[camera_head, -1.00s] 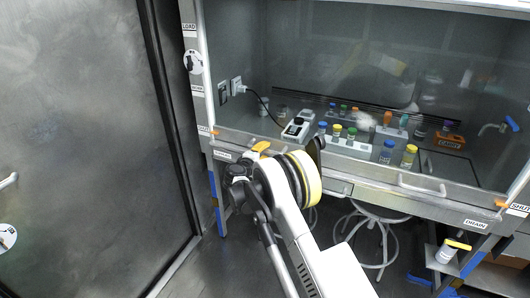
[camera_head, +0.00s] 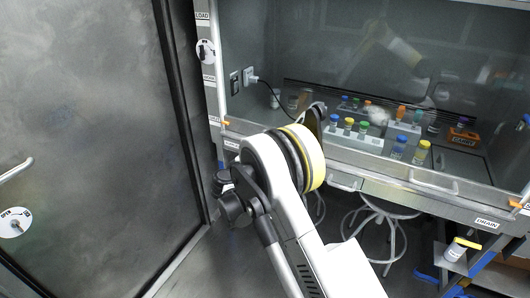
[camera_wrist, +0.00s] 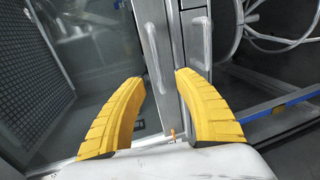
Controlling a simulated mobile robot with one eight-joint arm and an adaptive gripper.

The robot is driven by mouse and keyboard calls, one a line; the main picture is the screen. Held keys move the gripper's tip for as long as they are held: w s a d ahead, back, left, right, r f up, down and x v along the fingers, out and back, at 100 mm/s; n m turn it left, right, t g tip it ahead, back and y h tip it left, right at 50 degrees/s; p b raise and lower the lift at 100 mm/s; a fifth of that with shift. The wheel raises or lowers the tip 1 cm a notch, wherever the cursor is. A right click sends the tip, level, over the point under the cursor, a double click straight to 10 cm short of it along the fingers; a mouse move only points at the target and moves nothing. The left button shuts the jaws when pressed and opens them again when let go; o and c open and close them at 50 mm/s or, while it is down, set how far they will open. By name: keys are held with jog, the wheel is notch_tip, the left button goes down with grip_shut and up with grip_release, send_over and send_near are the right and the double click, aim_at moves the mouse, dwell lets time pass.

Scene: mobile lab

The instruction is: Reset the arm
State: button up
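My arm is white with a yellow and black band at its bent joint and stands in front of the fume hood (camera_head: 460,190) in the head view. My gripper (camera_wrist: 161,75) shows in the wrist view as two yellow ridged fingers. They stand apart with nothing between them. Past them are the hood's metal front edge and a handle. In the head view the gripper itself is hidden behind my arm.
Inside the hood, capped vials stand in a white rack (camera_head: 360,142), with a blue-capped vial (camera_head: 398,148) and a yellow-capped vial (camera_head: 421,153) nearer the front. A stool (camera_head: 385,215) stands under the hood. A grey door (camera_head: 90,130) fills the left.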

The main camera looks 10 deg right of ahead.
jog(key=s+d+r+m+g+y, duration=0.25)
jog(key=s+d+r, duration=0.25)
jog(key=s+r, duration=0.35)
jog(key=s+d+r+m+g+y, duration=0.2)
jog(key=s+d+r+m, duration=0.15)
jog(key=s+r, duration=0.5)
jog(key=s+a+f+m+y, duration=0.1)
jog(key=s+m+y, duration=0.1)
jog(key=s, duration=1.1)
jog(key=s+f+m+y, duration=0.2)
jog(key=s, duration=1.2)
jog(key=shift+s+a+f+m+g+y, duration=0.25)
jog(key=shift+a+m+g+y, duration=0.1)
jog(key=shift+m+g, duration=0.1)
